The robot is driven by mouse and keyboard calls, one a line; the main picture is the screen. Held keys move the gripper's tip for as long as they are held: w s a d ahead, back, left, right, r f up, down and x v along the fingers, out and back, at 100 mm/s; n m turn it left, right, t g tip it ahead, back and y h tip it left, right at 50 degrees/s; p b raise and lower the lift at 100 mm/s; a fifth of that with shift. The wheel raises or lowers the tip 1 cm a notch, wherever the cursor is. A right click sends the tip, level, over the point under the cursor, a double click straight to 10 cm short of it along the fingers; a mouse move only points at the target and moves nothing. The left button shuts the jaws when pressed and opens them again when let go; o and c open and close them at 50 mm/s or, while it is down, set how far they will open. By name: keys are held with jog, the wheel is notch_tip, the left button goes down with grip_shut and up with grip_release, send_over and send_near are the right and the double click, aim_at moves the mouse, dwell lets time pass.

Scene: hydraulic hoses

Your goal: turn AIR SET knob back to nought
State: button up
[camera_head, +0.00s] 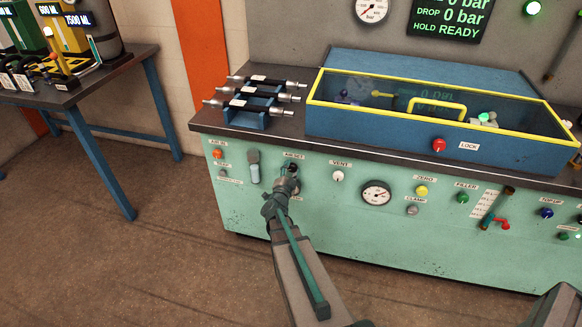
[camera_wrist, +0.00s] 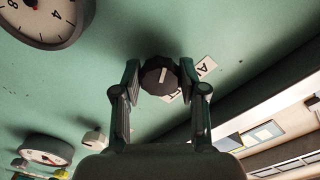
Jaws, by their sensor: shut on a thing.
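The AIR SET knob (camera_head: 293,168) is on the green front panel of the bench, under its white label (camera_head: 293,155). In the wrist view the knob (camera_wrist: 159,75) is dark and round with a pale pointer line, and its label (camera_wrist: 205,68) is partly hidden behind it. My gripper (camera_head: 288,183) reaches the panel from below in the head view and covers part of the knob area. In the wrist view the fingers of my gripper (camera_wrist: 160,82) stand on both sides of the knob, closed on it.
A white VENT knob (camera_head: 338,176) and a panel gauge (camera_head: 376,194) are to the right. A yellow-rimmed case (camera_head: 440,105) and a hose rack (camera_head: 255,104) stand on the bench top. The display (camera_head: 450,15) reads 0 bar.

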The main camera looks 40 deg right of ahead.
jog(key=n+p, duration=0.3)
jog(key=n, duration=0.3)
jog(key=shift+p, duration=0.35)
jog(key=n+p, duration=0.3)
jog(key=n, duration=0.3)
jog(key=shift+s+n, duration=0.1)
jog(key=shift+n, duration=0.2)
jog(key=o, duration=1.1)
jog(key=shift+o, duration=0.2)
jog(key=v, duration=1.2)
